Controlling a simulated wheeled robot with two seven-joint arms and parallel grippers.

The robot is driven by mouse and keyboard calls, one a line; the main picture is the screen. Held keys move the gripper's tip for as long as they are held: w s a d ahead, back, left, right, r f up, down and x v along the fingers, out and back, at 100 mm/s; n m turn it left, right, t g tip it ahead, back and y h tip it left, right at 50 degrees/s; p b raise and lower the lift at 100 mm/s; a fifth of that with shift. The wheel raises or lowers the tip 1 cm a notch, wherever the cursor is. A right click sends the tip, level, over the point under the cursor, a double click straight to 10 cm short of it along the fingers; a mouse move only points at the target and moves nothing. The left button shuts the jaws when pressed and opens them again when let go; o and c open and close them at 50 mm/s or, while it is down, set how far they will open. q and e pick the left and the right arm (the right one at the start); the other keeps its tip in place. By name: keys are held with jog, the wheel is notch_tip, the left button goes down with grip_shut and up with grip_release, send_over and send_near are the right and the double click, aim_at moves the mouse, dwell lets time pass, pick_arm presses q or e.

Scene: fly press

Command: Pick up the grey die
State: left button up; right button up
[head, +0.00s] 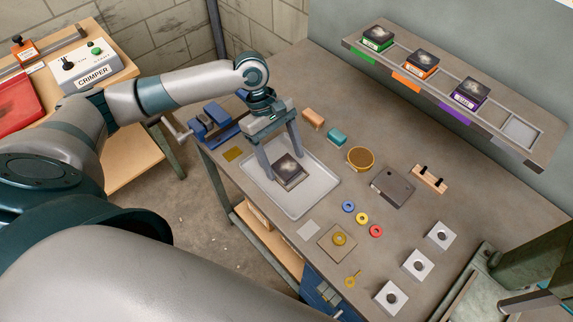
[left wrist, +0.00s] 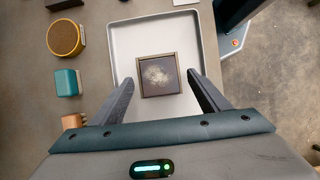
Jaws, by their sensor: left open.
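The grey die (head: 289,171) is a dark square block with a cloudy grey patch on its top face. It lies in the pale metal tray (head: 315,196) at the left part of the table. My left gripper (head: 284,164) points down over the tray, open, with one finger on each side of the die. In the left wrist view the die (left wrist: 158,76) sits between the two fingers, with a visible gap on each side. Its lower edge lies toward the gripper palm. My right gripper does not show.
A wall shelf holds green (head: 378,39), orange (head: 421,65) and purple (head: 470,93) marked dies, with an empty slot (head: 520,131) at its right end. A blue vise (head: 213,124), an orange block (head: 313,118), a teal block (head: 336,136) and a round brown-topped tin (head: 360,158) stand near the tray.

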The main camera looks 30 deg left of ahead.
pick_arm(q)
jog(key=shift+s+d+f, duration=0.1)
jog(key=shift+d+f, duration=0.1)
jog(key=shift+f, duration=0.35)
jog(key=c, duration=0.3)
grip_shut()
jog(key=shift+r, duration=0.15)
